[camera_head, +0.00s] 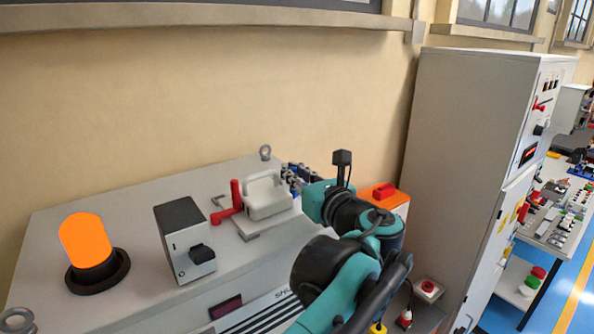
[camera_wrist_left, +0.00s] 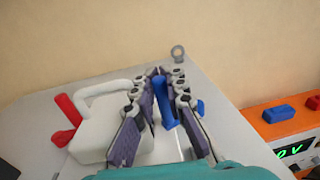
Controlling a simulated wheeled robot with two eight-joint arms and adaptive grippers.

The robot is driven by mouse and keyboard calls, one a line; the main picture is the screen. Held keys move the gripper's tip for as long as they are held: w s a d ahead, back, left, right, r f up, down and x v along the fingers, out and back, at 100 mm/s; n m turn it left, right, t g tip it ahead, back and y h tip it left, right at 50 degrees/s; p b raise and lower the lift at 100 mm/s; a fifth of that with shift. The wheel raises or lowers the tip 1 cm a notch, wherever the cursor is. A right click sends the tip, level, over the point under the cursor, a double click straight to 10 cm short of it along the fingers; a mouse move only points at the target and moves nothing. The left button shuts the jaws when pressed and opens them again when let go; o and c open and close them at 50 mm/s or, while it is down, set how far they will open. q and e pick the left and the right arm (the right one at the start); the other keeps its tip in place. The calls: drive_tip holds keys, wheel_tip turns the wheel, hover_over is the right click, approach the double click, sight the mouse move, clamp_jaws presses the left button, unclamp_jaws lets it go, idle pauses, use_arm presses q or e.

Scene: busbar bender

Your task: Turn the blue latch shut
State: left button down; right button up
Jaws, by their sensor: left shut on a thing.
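The blue latch (camera_wrist_left: 163,104) stands up between the fingers of my left gripper (camera_wrist_left: 165,82) in the left wrist view. The gripper is shut on it, with one purple-padded finger on each side. A smaller blue part (camera_wrist_left: 200,107) shows just right of the right finger; I cannot tell if it belongs to the latch. In the head view my left gripper (camera_head: 289,176) is at the right end of the grey machine top, and its fingers mostly hide the latch. My right gripper is not in view.
A white block with a handle (camera_head: 266,194) and a red lever (camera_head: 232,199) sit left of the gripper. An orange lamp (camera_head: 86,240) and a dark-topped box (camera_head: 186,240) stand further left. An orange device (camera_head: 386,191) and a tall grey cabinet (camera_head: 455,160) are at the right.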

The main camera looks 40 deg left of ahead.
use_arm(q)
drive_tip(key=shift+a+m+t+h, duration=0.4)
drive_tip(key=shift+m+t, duration=0.3)
drive_tip(key=shift+t, duration=0.3)
drive_tip(key=shift+d, duration=0.1)
drive_tip(key=c, duration=1.8)
unclamp_jaws()
drive_tip(key=shift+d, duration=0.1)
drive_tip(key=shift+v, duration=3.9)
